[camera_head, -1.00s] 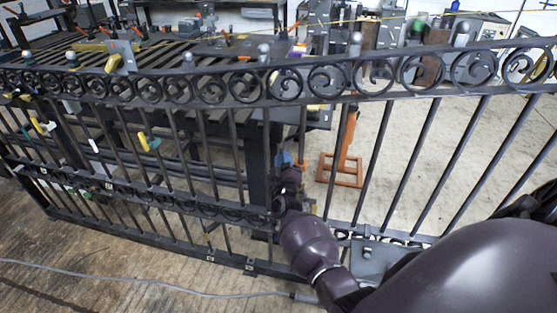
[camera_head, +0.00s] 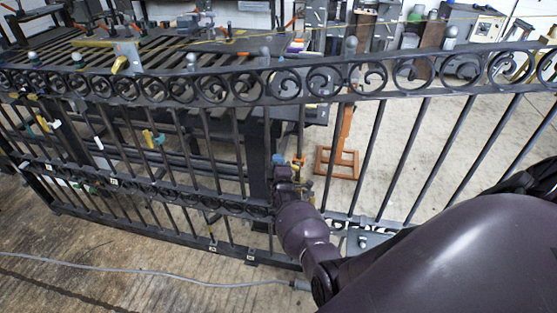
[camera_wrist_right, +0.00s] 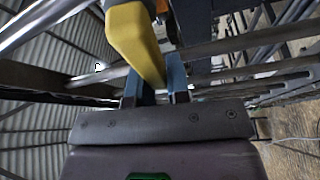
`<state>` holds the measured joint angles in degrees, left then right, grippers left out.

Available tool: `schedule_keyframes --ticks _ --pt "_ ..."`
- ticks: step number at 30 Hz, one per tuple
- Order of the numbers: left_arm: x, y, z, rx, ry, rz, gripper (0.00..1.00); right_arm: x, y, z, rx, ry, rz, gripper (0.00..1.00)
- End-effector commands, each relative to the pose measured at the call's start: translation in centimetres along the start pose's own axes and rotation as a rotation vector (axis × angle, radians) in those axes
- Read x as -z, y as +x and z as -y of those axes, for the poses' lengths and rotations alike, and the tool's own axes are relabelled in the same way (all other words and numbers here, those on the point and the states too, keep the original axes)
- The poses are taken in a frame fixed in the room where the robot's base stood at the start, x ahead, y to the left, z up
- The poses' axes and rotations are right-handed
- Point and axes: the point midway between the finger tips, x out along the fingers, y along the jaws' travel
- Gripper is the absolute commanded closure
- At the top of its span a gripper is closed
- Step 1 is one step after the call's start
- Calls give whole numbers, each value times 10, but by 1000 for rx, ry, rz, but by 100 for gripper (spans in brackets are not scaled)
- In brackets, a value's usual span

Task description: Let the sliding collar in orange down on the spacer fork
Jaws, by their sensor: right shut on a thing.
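A small orange strip (camera_head: 300,158) shows beside the gripper in the head view. I cannot make out the spacer fork. My left gripper is not in view.
The gate's scrolled top rail (camera_head: 225,89) runs across above the gripper, with bars close on both sides. An orange stand (camera_head: 338,160) is on the floor behind. A slatted workbench (camera_head: 150,52) with clamps stands behind the gate. A grey cable (camera_head: 150,271) lies in front.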

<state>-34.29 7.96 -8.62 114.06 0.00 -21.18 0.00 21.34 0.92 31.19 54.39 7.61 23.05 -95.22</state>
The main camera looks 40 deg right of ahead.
Motion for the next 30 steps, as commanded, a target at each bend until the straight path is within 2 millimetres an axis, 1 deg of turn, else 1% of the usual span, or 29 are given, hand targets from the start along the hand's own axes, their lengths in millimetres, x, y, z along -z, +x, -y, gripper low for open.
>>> schedule_keyframes --ticks 5,17,18,22,23,30 --pt "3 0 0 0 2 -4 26 1 0 1 9 -25 0 100" --pt "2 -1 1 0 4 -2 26 0 0 2 11 -32 0 100" --pt "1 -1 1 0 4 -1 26 0 0 2 11 -32 0 79" --pt "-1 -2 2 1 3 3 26 0 0 2 11 -31 0 59" --pt "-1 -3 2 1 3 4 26 0 0 2 11 -31 0 57" --pt "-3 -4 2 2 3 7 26 0 0 1 10 -30 0 57"
